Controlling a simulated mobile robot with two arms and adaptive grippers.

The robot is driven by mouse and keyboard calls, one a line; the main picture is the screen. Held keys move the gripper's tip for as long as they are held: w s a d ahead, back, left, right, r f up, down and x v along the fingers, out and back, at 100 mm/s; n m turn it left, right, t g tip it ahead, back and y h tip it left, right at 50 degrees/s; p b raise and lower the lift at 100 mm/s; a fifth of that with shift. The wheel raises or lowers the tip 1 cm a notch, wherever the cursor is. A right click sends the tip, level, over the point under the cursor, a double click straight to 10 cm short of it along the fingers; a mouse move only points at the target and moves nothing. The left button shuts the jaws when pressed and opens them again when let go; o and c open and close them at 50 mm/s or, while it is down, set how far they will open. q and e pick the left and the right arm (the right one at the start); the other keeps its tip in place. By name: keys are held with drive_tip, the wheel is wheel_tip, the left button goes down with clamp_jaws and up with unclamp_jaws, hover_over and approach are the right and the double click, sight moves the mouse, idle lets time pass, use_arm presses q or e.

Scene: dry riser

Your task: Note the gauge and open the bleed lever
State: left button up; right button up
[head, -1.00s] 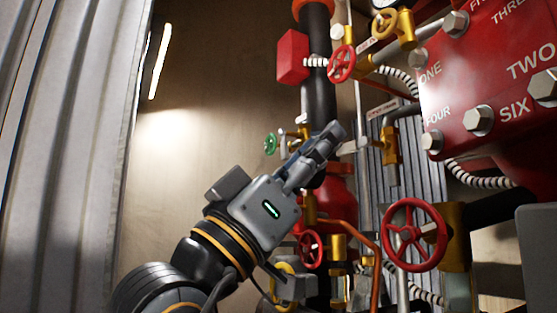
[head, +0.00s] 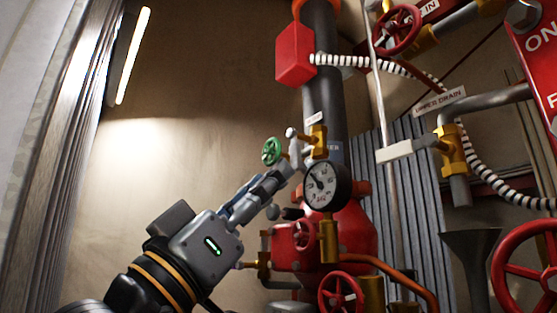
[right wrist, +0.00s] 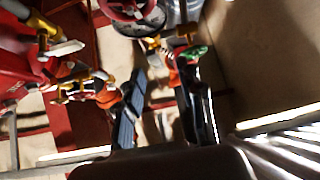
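The round pressure gauge (head: 325,186), white-faced with a black rim, stands right of my right gripper in the head view. Its needle is too small to read. My right gripper (head: 281,174) points up and right, its fingertips close to a pale grey lever (head: 295,147) by a brass valve (head: 318,139) with a small tag. I cannot read the tag or tell whether they touch. A green handwheel (head: 271,151) sits just left of it. In the right wrist view the gripper (right wrist: 163,75) has its fingers apart, with nothing clearly held. My left gripper is out of view.
A black riser pipe (head: 322,75) stands behind, with a red box (head: 294,53) on it. An "UPPER DRAIN" valve (head: 453,150) with a pale lever (head: 408,149) and a large red handwheel (head: 528,262) are at right. Bare wall (head: 190,160) leaves room at left.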

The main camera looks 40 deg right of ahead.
sight(293, 158)
drive_tip(key=p+x, duration=0.1)
drive_tip(key=x, duration=0.1)
drive_tip(key=p+x, duration=0.1)
drive_tip(key=x, duration=0.1)
drive_tip(key=p+x, duration=0.1)
drive_tip(key=x, duration=0.1)
drive_tip(key=shift+s+d+r, duration=0.15)
drive_tip(key=shift+s+r, duration=0.05)
drive_tip(key=shift+s, duration=0.2)
drive_tip(key=shift+w+d+r, duration=0.1)
drive_tip(key=shift+d+r, duration=0.05)
drive_tip(key=shift+d, duration=0.05)
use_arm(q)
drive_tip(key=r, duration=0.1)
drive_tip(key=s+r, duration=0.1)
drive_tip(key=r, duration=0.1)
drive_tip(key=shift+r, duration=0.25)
use_arm(e)
clamp_jaws()
